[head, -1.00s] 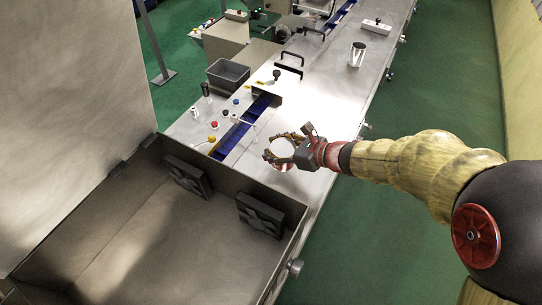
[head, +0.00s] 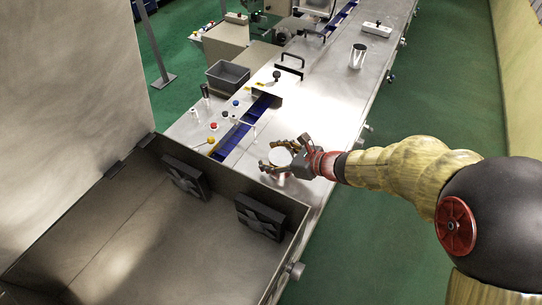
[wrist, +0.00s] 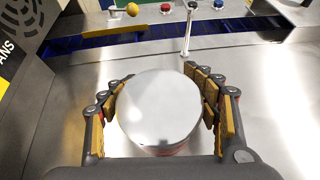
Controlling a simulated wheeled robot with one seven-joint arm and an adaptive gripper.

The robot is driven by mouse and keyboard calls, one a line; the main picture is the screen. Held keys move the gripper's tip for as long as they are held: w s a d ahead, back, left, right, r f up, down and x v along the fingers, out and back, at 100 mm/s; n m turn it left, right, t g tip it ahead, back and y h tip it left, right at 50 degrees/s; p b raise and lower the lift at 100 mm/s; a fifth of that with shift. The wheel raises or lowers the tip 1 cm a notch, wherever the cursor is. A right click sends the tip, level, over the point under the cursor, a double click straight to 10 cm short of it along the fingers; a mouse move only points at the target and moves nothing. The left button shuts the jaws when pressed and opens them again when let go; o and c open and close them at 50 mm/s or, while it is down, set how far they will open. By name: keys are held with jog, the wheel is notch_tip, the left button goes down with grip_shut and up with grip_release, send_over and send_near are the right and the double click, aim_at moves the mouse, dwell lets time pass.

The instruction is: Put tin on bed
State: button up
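A round tin (head: 280,156) with a pale, shiny lid is between the fingers of my gripper (head: 276,153), above or on the metal table near its front end. In the wrist view the tin (wrist: 160,108) shows its lid from above, with a strip of reddish side below. The fingers of my gripper (wrist: 160,95) curve around it from left and right and appear closed on it. The tin's underside is hidden, so I cannot tell whether it touches the table. No separate bed stands out; the long metal machine table (head: 330,95) is the flat surface here.
A large open metal bin (head: 130,230) with black vents is at front left. Buttons (head: 214,126) and a blue channel (head: 236,135) lie left of my gripper. A grey box (head: 228,74) and a shiny metal cup (head: 358,55) stand farther back. The table's middle is clear.

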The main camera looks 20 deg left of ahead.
jog(key=shift+o, duration=1.3)
jog(key=shift+r, duration=0.1)
jog(key=shift+d+r, duration=0.1)
jog(key=shift+r, duration=0.1)
jog(key=p+v, duration=0.3)
jog(key=v, duration=0.8)
jog(key=shift+d, duration=0.35)
jog(key=shift+r, duration=0.1)
